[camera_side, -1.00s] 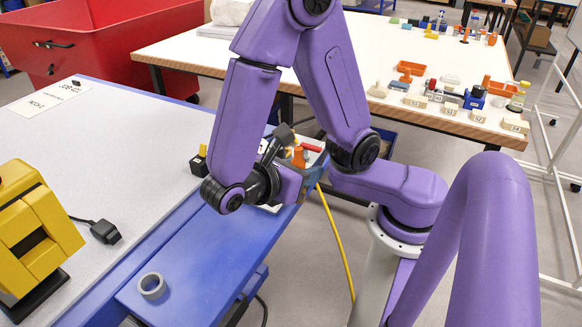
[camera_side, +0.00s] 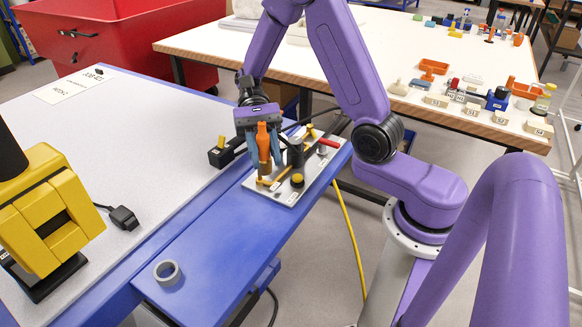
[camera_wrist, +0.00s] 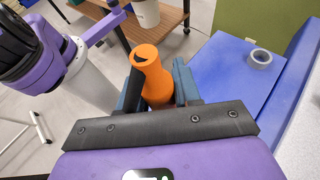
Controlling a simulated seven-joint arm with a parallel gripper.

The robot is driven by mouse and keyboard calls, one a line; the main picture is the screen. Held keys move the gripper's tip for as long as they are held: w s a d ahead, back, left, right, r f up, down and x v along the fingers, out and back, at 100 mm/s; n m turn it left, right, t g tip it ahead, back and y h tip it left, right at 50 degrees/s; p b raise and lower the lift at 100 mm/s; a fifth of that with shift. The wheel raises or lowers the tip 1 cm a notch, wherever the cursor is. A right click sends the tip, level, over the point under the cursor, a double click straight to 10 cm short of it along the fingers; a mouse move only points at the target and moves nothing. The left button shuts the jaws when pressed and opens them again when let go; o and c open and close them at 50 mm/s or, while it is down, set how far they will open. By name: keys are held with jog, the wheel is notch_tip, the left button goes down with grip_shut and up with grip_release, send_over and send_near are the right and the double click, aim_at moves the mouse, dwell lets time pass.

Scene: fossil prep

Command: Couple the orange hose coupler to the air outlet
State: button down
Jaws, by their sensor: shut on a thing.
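My gripper (camera_side: 265,158) points down over the metal fitting plate (camera_side: 292,196) on the blue bench in the side view. Its blue fingers are shut on the orange hose coupler (camera_side: 263,142), which stands about upright between them. In the wrist view the coupler (camera_wrist: 153,78) shows between the fingers (camera_wrist: 158,88), with a dark opening at its visible end. A brass-coloured part (camera_side: 265,169) shows directly below the coupler. I cannot tell whether it is the air outlet or part of the coupler, nor whether they touch.
On the plate stand a dark cylinder (camera_side: 296,153), a yellow-topped knob (camera_side: 297,180) and a red handle (camera_side: 328,143). A black box (camera_side: 221,154) with a yellow switch sits left of the plate. A grey ring (camera_side: 167,272) lies on the bench's clear front part.

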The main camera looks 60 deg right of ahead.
jog(key=w+d+m+t+y, duration=0.3)
jog(key=w+d+m+t, duration=0.1)
jog(key=w+m, duration=0.1)
jog(key=shift+w+d+r+t, duration=0.15)
jog(key=shift+w+r+t, duration=0.25)
jog(key=shift+f, duration=2.9)
jog(key=shift+f, duration=0.25)
jog(key=shift+f, duration=1.25)
